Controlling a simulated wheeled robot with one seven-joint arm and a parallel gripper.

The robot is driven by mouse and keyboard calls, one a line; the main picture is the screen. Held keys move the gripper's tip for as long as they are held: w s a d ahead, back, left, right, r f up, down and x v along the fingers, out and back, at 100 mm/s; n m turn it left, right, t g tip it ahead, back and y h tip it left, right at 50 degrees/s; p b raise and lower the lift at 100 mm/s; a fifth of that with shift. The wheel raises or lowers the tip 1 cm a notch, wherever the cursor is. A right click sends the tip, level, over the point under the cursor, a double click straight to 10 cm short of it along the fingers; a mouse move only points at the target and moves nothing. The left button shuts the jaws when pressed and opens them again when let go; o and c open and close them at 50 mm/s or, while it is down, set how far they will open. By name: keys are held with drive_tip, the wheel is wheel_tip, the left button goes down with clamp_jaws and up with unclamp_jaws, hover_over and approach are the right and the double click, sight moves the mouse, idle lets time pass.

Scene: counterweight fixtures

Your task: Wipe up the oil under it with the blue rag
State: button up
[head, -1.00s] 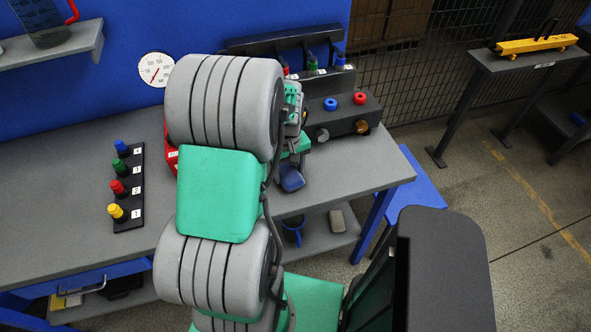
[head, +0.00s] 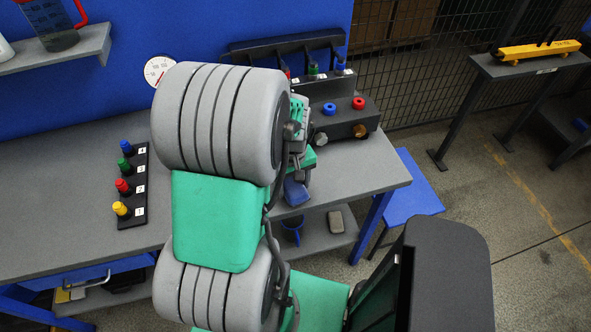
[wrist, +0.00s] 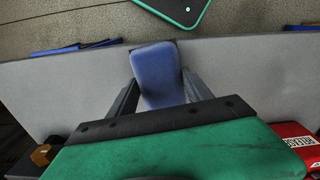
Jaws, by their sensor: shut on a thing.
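The blue rag (head: 296,191) is a folded pad near the front edge of the grey workbench (head: 60,225). In the wrist view the rag (wrist: 158,72) sits between both fingers of my gripper (wrist: 158,92), and its far end reaches the bench edge. My gripper is shut on the rag; in the head view my gripper (head: 298,177) is mostly hidden by my arm. I cannot tell whether the rag touches the bench top. No oil shows in either view; my arm covers part of the bench.
A dark fixture with blue and red knobs (head: 345,120) stands at the bench's back right. A strip of coloured pegs (head: 133,186) lies left of my arm. A red block marked RELEASE (wrist: 302,145) is near my gripper. A blue mug (head: 292,228) stands on the lower shelf.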

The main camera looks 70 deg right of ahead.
drive_tip(key=shift+a+r+p, duration=0.1)
drive_tip(key=shift+r+p, duration=1.9)
drive_tip(key=shift+r, duration=0.8)
